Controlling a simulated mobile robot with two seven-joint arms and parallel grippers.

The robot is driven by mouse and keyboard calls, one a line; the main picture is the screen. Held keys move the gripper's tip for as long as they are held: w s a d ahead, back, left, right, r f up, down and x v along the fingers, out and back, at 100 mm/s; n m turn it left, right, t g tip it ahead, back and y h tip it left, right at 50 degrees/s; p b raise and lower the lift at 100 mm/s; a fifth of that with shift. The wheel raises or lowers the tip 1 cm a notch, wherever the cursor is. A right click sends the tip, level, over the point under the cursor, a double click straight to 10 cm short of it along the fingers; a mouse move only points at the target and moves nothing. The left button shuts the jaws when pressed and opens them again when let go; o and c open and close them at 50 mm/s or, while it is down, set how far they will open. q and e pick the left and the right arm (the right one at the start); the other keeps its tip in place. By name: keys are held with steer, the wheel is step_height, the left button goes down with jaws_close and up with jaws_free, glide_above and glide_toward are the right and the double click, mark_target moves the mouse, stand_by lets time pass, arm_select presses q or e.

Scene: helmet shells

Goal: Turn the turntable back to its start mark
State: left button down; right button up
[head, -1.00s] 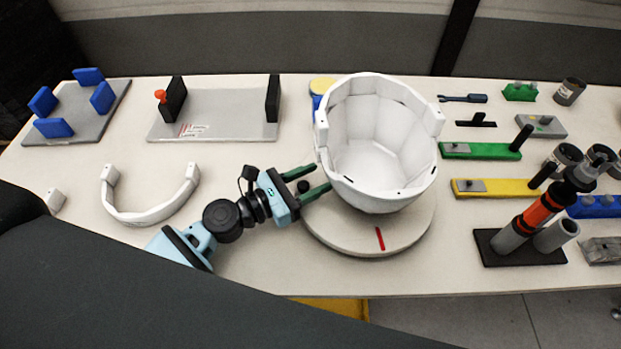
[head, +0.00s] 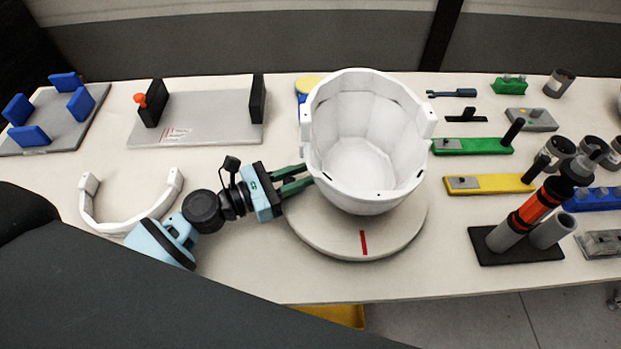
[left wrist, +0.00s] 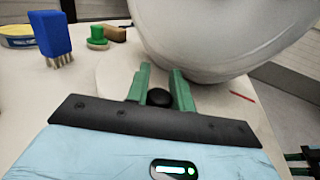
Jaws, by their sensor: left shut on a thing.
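The round cream turntable (head: 320,232) stands at the table's front middle, with a red mark (head: 363,243) on its front part. A white helmet shell (head: 365,150) sits on it, open side up. My left gripper (head: 299,180) is at the turntable's left side, beside the shell. In the left wrist view its green fingers are shut on a black knob (left wrist: 159,97), low beside the shell. In the head view the knob is hidden by the fingers. I cannot make out a separate start mark.
A white curved band (head: 130,222) lies at the left. A grey plate with black blocks (head: 200,130) stands behind. Green (head: 470,146) and yellow (head: 490,184) fixtures and a black-and-orange tool in a stand (head: 535,215) are at the right. The table's front edge is close to the turntable.

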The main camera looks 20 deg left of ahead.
arm_select(q)
steer(key=shift+w+a+f, duration=0.1)
steer(key=shift+f, duration=0.05)
arm_select(e)
steer(key=shift+s+f, duration=0.1)
arm_select(q)
steer(key=c, duration=1.2)
jaws_free()
steer(key=shift+c, duration=0.2)
steer(key=b+v, duration=0.1)
steer(key=v, duration=0.6)
steer(key=shift+s+a+b, duration=0.25)
steer(key=shift+s+b, duration=0.05)
arm_select(e)
steer(key=shift+s+f, duration=0.25)
steer(key=shift+f, duration=0.25)
steer(key=shift+s+f, duration=0.25)
steer(key=shift+f, duration=0.2)
